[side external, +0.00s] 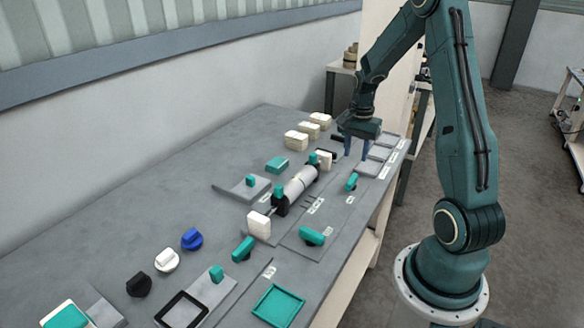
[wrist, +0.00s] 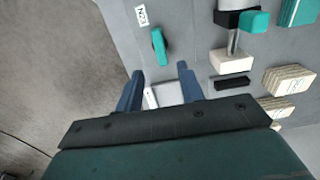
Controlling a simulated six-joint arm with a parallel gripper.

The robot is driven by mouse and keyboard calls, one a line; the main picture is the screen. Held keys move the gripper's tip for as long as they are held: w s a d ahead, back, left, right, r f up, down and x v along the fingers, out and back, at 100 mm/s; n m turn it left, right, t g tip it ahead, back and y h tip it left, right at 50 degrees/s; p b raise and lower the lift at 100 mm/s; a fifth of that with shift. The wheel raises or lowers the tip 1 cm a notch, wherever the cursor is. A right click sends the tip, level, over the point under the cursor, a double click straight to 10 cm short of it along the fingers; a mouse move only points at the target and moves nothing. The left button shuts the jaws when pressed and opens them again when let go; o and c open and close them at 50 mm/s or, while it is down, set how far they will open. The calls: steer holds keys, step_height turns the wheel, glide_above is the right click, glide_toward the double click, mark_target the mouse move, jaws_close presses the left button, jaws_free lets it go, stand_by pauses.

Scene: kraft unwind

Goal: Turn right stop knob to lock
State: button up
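A teal lever-shaped knob (side external: 351,181) stands on a grey plate near the table's front edge. It is the stop knob closest to my gripper and the rightmost in the side view, and it also shows in the wrist view (wrist: 160,46). Another teal knob (side external: 312,236) stands nearer the side camera. My gripper (side external: 357,156) points down over the table, beyond the closest knob in the side view. In the wrist view its two blue fingers (wrist: 160,74) are spread with nothing held. The knob appears just past the fingertips, apart from them.
A roll on a shaft (side external: 300,182) lies between black supports with teal tops and cream end blocks (side external: 259,224). Grey pads (side external: 370,167) lie below my gripper. Cream blocks (side external: 297,140) stand behind. Loose knobs, including a blue one (side external: 192,239), stand at the near left.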

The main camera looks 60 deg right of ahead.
mark_target(352, 179)
steer(key=shift+f, duration=4.4)
steer(key=shift+c, duration=0.2)
jaws_close()
